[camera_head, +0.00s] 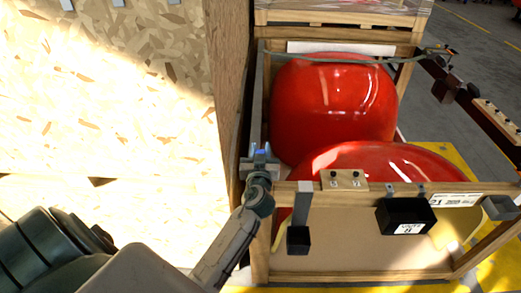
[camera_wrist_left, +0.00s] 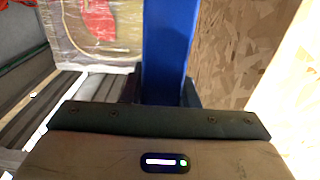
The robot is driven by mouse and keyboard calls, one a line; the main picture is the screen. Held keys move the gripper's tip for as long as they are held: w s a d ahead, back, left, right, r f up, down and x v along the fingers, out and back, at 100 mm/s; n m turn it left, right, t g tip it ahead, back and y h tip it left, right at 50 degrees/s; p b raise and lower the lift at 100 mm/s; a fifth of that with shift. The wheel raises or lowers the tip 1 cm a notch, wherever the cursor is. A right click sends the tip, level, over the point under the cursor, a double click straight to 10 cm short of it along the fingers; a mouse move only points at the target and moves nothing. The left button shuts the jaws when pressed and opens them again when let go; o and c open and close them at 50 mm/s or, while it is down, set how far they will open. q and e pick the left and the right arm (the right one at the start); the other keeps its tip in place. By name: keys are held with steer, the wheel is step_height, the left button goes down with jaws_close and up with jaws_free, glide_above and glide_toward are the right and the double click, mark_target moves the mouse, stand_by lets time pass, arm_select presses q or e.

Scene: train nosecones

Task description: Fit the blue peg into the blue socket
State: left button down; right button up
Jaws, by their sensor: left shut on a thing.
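My left gripper (camera_head: 260,160) reaches in from the lower left to the front left corner of the wooden crate. It is shut on the blue peg (camera_head: 260,152), of which only a small bit shows in the head view. In the left wrist view, the peg (camera_wrist_left: 168,45) is a long blue bar between the dark fingers (camera_wrist_left: 160,92), running away from the gripper. Its far end is cut off by the top of the picture. I cannot make out the blue socket in either view. My right gripper is not in view.
The wooden crate (camera_head: 350,278) holds two shiny red nosecones (camera_head: 333,100). A black box (camera_head: 405,216) and a dark block (camera_head: 298,240) sit on its front. A chipboard panel (camera_head: 110,90) stands close on the left. Grey floor (camera_head: 480,60) lies open at the right.

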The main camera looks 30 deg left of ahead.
arm_select(q)
steer(key=c, duration=1.1)
jaws_free()
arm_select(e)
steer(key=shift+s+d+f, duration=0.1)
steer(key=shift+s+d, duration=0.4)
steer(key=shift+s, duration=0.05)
arm_select(q)
steer(key=shift+r, duration=0.1)
steer(key=b+v, duration=0.4)
steer(key=v, duration=0.8)
steer(key=shift+b, duration=0.35)
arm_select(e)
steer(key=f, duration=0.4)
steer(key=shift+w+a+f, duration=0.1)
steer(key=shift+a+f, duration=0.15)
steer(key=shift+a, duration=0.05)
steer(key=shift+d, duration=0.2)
